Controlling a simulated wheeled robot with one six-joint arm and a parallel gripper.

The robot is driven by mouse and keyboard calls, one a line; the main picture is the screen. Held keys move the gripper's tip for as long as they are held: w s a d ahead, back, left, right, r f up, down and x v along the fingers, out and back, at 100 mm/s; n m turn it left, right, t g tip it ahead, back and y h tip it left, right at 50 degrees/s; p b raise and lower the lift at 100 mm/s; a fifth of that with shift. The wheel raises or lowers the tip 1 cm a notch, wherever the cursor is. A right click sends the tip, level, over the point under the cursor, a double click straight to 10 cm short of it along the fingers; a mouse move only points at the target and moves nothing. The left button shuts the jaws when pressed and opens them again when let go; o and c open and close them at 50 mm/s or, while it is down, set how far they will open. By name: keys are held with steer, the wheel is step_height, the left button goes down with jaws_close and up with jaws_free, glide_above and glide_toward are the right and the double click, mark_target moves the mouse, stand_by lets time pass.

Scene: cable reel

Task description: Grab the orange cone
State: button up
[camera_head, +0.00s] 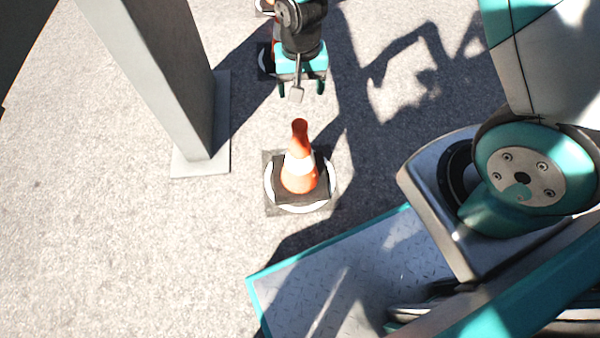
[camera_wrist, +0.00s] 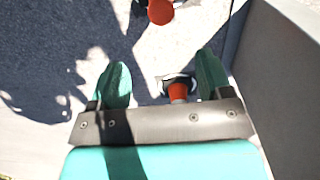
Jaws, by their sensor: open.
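An orange cone (camera_head: 298,174) with a white band stands upright on a dark square base with a white ring, on the ground in the middle of the head view. Its orange top (camera_wrist: 160,12) appears to be the one at the upper edge of the wrist view. My gripper (camera_head: 300,90) is open and empty, beyond and above this cone, apart from it. In the wrist view my two teal fingers (camera_wrist: 160,74) are spread. A second orange cone (camera_wrist: 178,91) shows between and beyond them, partly hidden by my gripper's body.
A grey pillar (camera_head: 160,75) on a flat foot plate stands left of the cone. It shows as a grey wall at the right of the wrist view (camera_wrist: 282,85). The second cone's dark base (camera_head: 265,62) is partly behind my gripper.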

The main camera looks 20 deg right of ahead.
mark_target(300, 123)
step_height(300, 123, down, 11)
steer(key=b, duration=0.5)
steer(key=shift+r, duration=0.2)
step_height(300, 123, down, 5)
steer(key=b, duration=0.4)
steer(key=shift+a+f, duration=0.15)
jaws_close()
